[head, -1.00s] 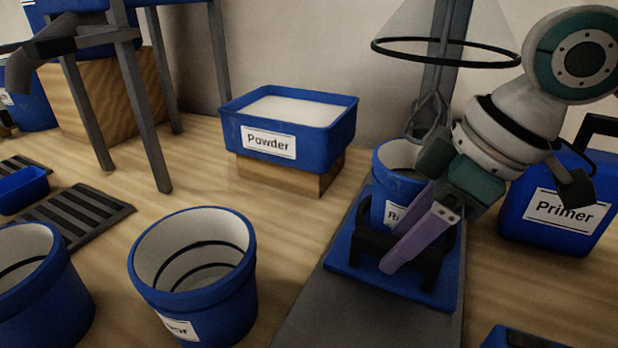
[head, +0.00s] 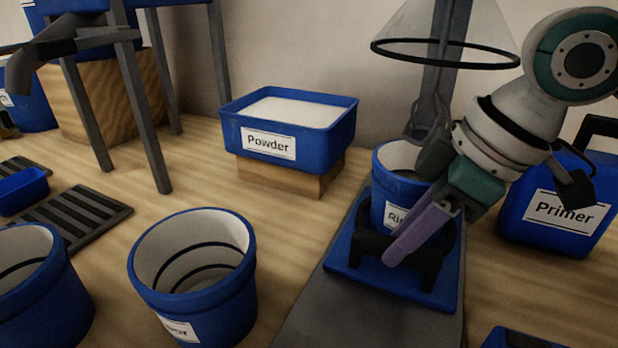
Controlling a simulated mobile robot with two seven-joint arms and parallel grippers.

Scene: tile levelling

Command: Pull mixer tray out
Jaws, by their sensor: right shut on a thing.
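The mixer tray (head: 345,262) is a flat blue tray on a grey base plate (head: 330,318), with a black handle (head: 431,268) at its front. A blue bucket (head: 391,212) with a partly hidden label stands on the tray, under the mixer's clear cone guard (head: 447,35). My right gripper (head: 394,256) reaches down from the right, in front of the bucket, its purple fingers closed on the black handle. The fingers hide part of the handle and of the bucket's label. My left gripper does not show clearly enough to name in this view.
A blue Powder tub (head: 335,137) sits on a wooden block behind and left of the tray. A blue Primer canister (head: 560,215) stands to the right. Two open blue buckets (head: 205,300) (head: 60,300) stand at front left. The base plate in front of the tray is clear.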

